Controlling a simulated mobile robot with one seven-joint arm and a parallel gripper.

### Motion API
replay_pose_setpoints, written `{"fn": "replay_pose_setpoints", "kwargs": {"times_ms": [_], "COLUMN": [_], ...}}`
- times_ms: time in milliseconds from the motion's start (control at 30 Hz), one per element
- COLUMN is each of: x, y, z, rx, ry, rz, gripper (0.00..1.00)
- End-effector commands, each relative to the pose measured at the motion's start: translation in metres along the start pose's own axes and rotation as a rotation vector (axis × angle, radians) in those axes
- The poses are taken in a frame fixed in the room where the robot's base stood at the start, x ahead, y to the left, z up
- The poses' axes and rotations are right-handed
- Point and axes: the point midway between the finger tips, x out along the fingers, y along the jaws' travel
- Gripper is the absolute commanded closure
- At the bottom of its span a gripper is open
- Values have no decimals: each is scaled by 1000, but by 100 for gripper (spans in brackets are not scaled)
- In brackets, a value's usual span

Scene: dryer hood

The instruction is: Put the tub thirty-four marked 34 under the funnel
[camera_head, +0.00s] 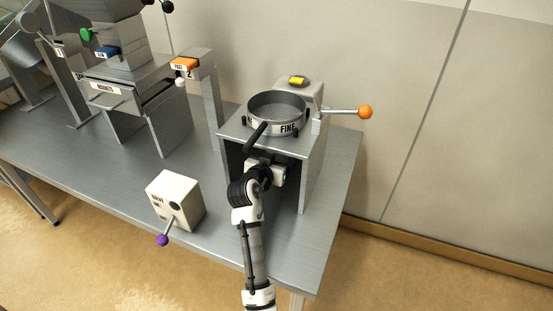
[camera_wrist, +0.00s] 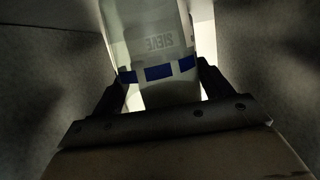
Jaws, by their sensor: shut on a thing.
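My gripper (camera_wrist: 163,78) is shut on a pale container with a band of blue blocks (camera_wrist: 158,73), the likely tub, in the wrist view. Upside-down lettering that seems to read SIEVE shows on or through it. No 34 is readable. In the head view, my arm reaches into the open front of a grey stand, where the fingertips and the container are hidden. A round sieve pan marked FINE (camera_head: 287,127) sits on this stand (camera_head: 312,165). I cannot make out a funnel in either view.
The stand's walls are close on both sides of my gripper. A lever with an orange knob (camera_head: 365,112) sticks out right. A cream box (camera_head: 174,200) with a purple-knobbed lever stands left on the grey table (camera_head: 105,165). A grey machine (camera_head: 125,85) stands further left.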

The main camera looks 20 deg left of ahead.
Motion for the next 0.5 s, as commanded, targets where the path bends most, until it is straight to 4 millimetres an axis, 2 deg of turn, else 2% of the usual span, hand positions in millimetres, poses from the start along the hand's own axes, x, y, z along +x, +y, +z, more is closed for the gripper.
{"fn": "replay_pose_setpoints", "kwargs": {"times_ms": [67,100,233,500], "x": [1,1,1,0], "y": [0,0,0,0], "z": [4,3,3,0], "rx": [0,0,0,0], "ry": [0,0,0,0], "rz": [1,1,0,0], "gripper": [48,18,1,0]}}
